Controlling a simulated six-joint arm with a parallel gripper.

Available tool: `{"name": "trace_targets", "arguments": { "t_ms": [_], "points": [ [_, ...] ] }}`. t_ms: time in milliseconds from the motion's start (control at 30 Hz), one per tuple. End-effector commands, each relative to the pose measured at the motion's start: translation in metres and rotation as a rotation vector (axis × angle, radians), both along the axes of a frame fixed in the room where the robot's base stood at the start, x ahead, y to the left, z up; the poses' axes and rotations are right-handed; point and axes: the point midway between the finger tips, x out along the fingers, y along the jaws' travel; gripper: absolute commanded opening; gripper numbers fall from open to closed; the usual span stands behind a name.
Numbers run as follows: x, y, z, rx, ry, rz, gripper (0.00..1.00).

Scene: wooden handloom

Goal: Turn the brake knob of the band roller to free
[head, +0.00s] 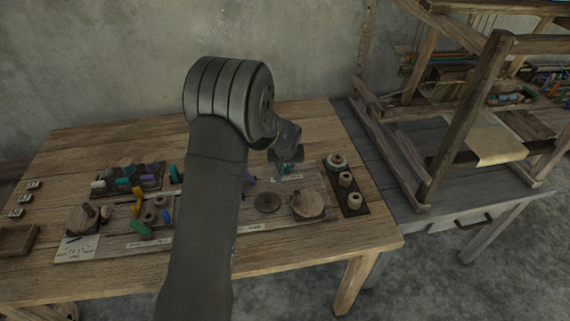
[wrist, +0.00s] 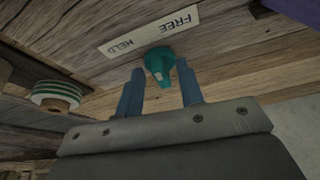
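The teal brake knob (wrist: 159,64) shows in the wrist view, mounted on a wooden surface beside a pale label (wrist: 150,32) reading FREE and HELD, upside down there. The knob has a small white mark on its lower right side; I cannot tell which word its setting matches. My gripper (wrist: 160,72) is open, its two blue fingers apart on either side of the knob, with gaps on both sides. In the head view my gripper (head: 286,166) is low over the right part of the table, and the label (head: 289,178) lies just below it. The knob is hard to make out there.
A dark tray with spools (head: 346,181) stands right of the gripper. A round wooden piece (head: 308,204) and a dark disc (head: 267,201) lie in front. Coloured pegs (head: 128,180) fill the left side. The loom frame (head: 465,115) stands on a grey table at right.

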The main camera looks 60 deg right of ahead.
Motion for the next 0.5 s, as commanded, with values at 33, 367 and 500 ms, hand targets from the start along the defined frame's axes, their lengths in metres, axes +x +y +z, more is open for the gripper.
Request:
{"name": "trace_targets", "arguments": {
  "t_ms": [33,367,500],
  "points": [
    [0.0001,0.0001,0.0001,0.000,0.000,0.000,0.35],
    [-0.0002,0.0002,0.0001,0.001,0.001,0.000,0.00],
    [0.0000,0.0004,0.0002,0.001,0.001,-0.004,0.00]
  ]
}}
